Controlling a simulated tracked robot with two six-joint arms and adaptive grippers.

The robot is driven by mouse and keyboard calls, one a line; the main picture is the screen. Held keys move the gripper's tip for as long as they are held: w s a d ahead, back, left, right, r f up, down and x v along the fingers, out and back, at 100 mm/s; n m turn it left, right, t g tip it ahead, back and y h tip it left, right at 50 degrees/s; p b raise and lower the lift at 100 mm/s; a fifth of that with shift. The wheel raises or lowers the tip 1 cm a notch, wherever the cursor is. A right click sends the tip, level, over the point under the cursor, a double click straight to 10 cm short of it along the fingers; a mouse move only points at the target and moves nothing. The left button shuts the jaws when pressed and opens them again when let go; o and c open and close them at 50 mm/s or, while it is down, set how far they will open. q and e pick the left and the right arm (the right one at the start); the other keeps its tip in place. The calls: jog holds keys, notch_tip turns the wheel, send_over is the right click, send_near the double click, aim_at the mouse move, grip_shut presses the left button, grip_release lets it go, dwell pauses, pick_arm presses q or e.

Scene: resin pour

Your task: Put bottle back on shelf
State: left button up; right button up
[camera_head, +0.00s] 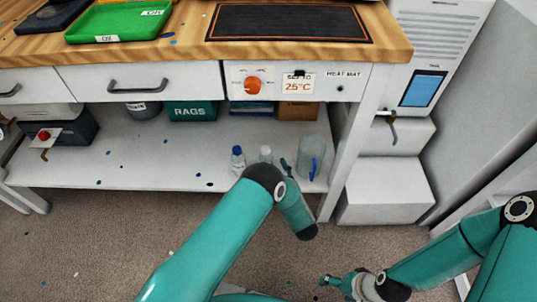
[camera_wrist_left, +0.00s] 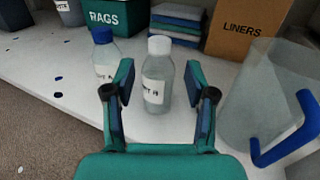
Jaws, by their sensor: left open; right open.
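A clear bottle with a white cap (camera_head: 265,155) stands upright on the white lower shelf (camera_head: 150,162) under the bench. In the left wrist view this white-capped bottle (camera_wrist_left: 158,82) shows between the spread fingers of my left gripper (camera_wrist_left: 160,100), with clear gaps on both sides. A blue-capped bottle (camera_wrist_left: 103,58) stands just left of it, partly hidden by the left finger; it also shows in the head view (camera_head: 238,162). My left gripper (camera_head: 286,166) is open and empty, partly hidden by its arm. My right gripper (camera_head: 330,281) is open and empty, low over the floor.
A clear jug with a blue handle (camera_wrist_left: 262,95) stands close to the right finger. Behind are folded cloths (camera_wrist_left: 180,22), a LINERS box (camera_wrist_left: 248,28) and a RAGS box (camera_wrist_left: 115,14). The bench top (camera_head: 190,45) overhangs the shelf. The shelf's left-middle is mostly clear.

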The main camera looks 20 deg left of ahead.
pick_arm(q)
jog(key=s+f+m+g+h, duration=0.3)
jog(key=s+f+m+h, duration=0.15)
jog(key=m, duration=0.75)
jog(key=s+f+m+g+h, duration=0.35)
jog(key=m+h, duration=0.25)
jog(key=m, duration=0.5)
jog(key=s+d+r+m+g+h, duration=0.1)
jog(key=s+m+g+h, duration=0.3)
jog(key=s+m, duration=1.4)
jog(key=s+r+g, duration=0.1)
jog(key=s+g, duration=0.2)
jog(key=shift+s+d+r+m, duration=0.15)
jog(key=shift+s+d+m, duration=0.2)
jog(key=shift+m, duration=0.05)
jog(key=shift+h+p, duration=0.25)
jog(key=shift+p, duration=0.05)
notch_tip(320, 180, up, 28)
jog(key=p, duration=2.7)
jog(key=shift+f+p, duration=0.2)
jog(key=shift+p, duration=0.1)
